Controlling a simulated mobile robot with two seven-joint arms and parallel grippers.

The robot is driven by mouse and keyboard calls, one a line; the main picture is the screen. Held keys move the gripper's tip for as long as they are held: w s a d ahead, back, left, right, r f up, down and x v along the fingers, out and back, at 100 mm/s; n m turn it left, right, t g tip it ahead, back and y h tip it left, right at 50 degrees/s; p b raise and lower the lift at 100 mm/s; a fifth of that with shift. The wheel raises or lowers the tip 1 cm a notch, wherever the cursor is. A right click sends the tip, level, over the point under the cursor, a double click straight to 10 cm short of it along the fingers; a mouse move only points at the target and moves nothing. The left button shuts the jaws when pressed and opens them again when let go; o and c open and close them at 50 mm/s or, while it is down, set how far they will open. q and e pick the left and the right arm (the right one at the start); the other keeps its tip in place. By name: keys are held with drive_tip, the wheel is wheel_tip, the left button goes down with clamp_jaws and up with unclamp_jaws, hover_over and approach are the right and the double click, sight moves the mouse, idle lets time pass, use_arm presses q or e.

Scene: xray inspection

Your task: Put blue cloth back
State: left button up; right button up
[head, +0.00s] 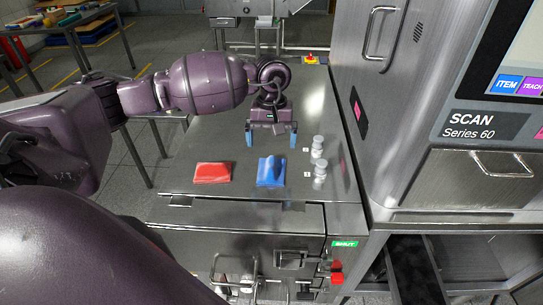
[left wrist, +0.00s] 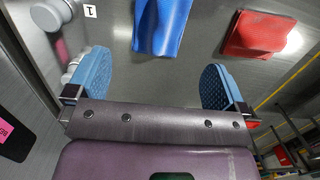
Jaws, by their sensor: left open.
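The blue cloth (head: 271,171) lies folded on the metal table top, right of the red cloth (head: 212,173) and apart from it. In the left wrist view the blue cloth (left wrist: 161,26) is at the top middle, beyond the fingers. My left gripper (head: 271,137) is open and empty, with blue finger pads pointing down, behind the blue cloth in the head view. Its two fingers (left wrist: 152,85) stand wide apart in the wrist view, with nothing between them. My right gripper is not in view.
White weights (head: 318,158) stand right of the blue cloth, beside small number labels. The scanner cabinet (head: 400,110) borders the table on the right. The metal table (head: 185,150) is clear left of my left gripper. A table with coloured items (head: 75,20) stands far left.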

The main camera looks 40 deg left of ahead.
sight(271, 159)
use_arm(q)
drive_tip(key=shift+w+a+r, duration=0.1)
drive_tip(key=shift+w+r, duration=0.05)
drive_tip(key=shift+r, duration=1.75)
